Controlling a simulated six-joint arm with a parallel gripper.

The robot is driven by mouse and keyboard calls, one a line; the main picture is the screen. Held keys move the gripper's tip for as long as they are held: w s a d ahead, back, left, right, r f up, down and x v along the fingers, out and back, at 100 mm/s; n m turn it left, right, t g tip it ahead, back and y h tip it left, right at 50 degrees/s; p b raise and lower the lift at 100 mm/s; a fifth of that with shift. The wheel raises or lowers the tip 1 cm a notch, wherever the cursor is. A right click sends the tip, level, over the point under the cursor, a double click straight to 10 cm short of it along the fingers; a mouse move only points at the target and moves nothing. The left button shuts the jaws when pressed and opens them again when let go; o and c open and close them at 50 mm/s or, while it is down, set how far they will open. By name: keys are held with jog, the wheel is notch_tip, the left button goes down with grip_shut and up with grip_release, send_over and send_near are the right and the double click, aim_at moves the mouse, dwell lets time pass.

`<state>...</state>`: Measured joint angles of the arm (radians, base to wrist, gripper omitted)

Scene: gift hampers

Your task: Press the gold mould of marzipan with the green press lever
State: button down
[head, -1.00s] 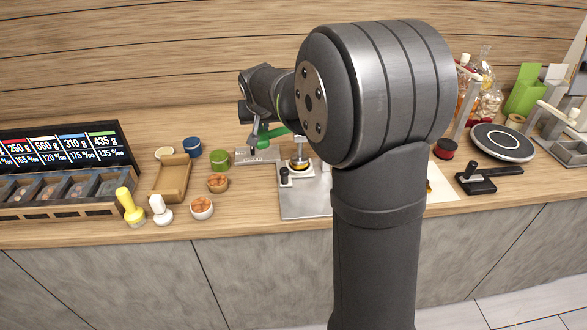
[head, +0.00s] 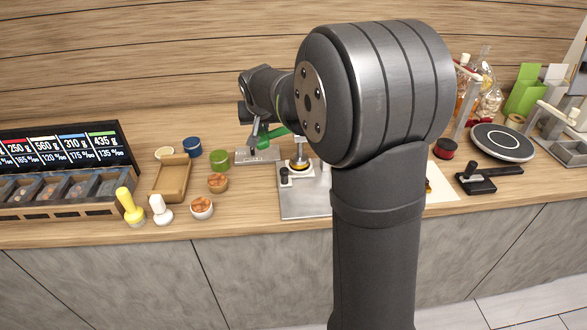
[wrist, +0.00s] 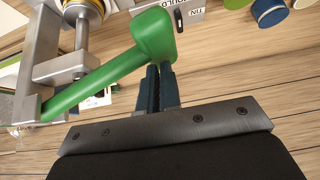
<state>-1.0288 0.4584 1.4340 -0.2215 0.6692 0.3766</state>
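The green press lever (wrist: 105,78) runs diagonally across the wrist view to a thick rounded end. It also shows in the head view (head: 278,132), partly behind my arm. My gripper (wrist: 158,68) has its two dark fingers close together, with the tips right at the lever's rounded end. They look shut with nothing between them; whether they touch the lever is hard to tell. The gold mould (head: 299,166) sits under the press on its grey metal base (head: 305,203). A gold rim (wrist: 88,4) shows at the top edge of the wrist view. The marzipan inside is hidden.
Blue (head: 192,148) and green (head: 218,158) tins, a wooden tray (head: 171,180) and small filled bowls (head: 202,208) stand to the left. A round black plate (head: 502,142) is at the right.

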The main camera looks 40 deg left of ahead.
jog(key=shift+s+d+f, duration=0.1)
jog(key=shift+s+f, duration=0.05)
jog(key=shift+f, duration=0.35)
jog(key=shift+r, duration=2.15)
notch_tip(320, 180, up, 9)
notch_tip(320, 180, up, 4)
jog(key=shift+f, duration=0.1)
jog(key=shift+f, duration=2.25)
